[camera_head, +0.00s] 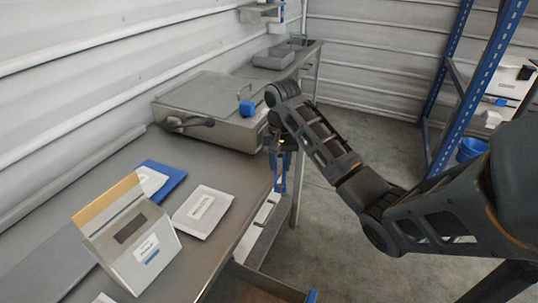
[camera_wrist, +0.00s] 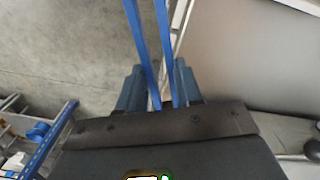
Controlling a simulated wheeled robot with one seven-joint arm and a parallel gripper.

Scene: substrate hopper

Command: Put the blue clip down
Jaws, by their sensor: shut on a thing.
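The blue clip (camera_head: 280,183) hangs down from my gripper (camera_head: 280,152) in the head view, at the right edge of the steel bench (camera_head: 203,253). It looks long, with two thin parallel arms. In the wrist view the blue clip (camera_wrist: 148,45) runs up from between the two fingers of my gripper (camera_wrist: 158,88), which are shut on it. Pale floor lies to its left there, and a grey surface to its right. How far the clip is above or beside the bench edge I cannot tell.
A metal box with a blue knob (camera_head: 247,107) and a side handle stands farther back on the bench. A sloped labelled stand (camera_head: 130,243), a blue tray (camera_head: 172,180) and a white labelled pad (camera_head: 188,222) are nearer. Blue racking (camera_head: 490,75) stands right.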

